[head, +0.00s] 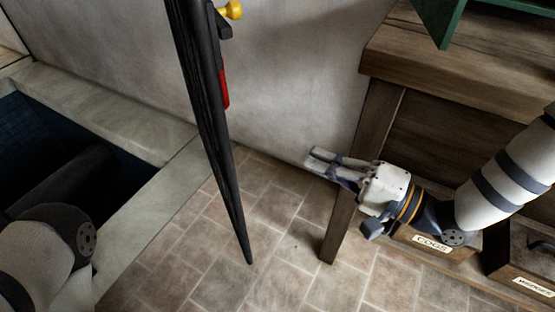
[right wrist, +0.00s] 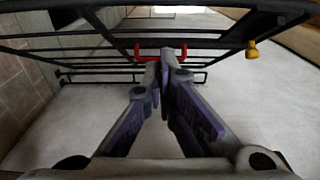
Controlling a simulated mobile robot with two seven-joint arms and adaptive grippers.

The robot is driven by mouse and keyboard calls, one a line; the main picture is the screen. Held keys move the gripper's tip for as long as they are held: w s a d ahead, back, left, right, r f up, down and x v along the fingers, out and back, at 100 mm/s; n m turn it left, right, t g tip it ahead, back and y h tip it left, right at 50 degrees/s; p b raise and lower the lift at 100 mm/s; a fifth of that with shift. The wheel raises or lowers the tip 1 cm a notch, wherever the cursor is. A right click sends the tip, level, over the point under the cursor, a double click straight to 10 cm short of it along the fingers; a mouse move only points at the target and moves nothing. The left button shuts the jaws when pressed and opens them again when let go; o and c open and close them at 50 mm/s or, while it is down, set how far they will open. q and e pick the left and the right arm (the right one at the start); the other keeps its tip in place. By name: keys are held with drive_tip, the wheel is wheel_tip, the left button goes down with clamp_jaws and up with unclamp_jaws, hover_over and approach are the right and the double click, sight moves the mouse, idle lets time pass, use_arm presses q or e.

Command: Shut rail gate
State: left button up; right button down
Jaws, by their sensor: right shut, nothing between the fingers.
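The rail gate (head: 205,110) is a black barred gate, seen nearly edge-on in the head view, standing beside the pit's stone rim. It carries a red handle (head: 224,90) and a yellow knob (head: 233,10). In the right wrist view the gate's bars (right wrist: 100,40) run across the top, with the red handle (right wrist: 148,52) and the yellow knob (right wrist: 252,48). My right gripper (head: 314,158) is shut and empty, to the right of the gate in the head view. Its fingertips (right wrist: 167,58) overlap the handle in the wrist view; contact there cannot be told. My left gripper is out of view.
A pit with a pale stone rim (head: 105,118) lies at left. A wooden bench (head: 368,130) stands at right, close to my right arm, with crates labelled COGS (head: 432,243) and WEDGES (head: 528,270) underneath. Tiled floor (head: 285,245) is clear between gate and bench.

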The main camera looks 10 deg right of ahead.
drive_tip(key=s+a+x, duration=0.1)
drive_tip(key=s+x, duration=0.1)
drive_tip(key=x, duration=1)
drive_tip(key=shift+a+b, duration=0.3)
drive_tip(key=shift+a, duration=0.15)
drive_tip(key=shift+s+f, duration=0.1)
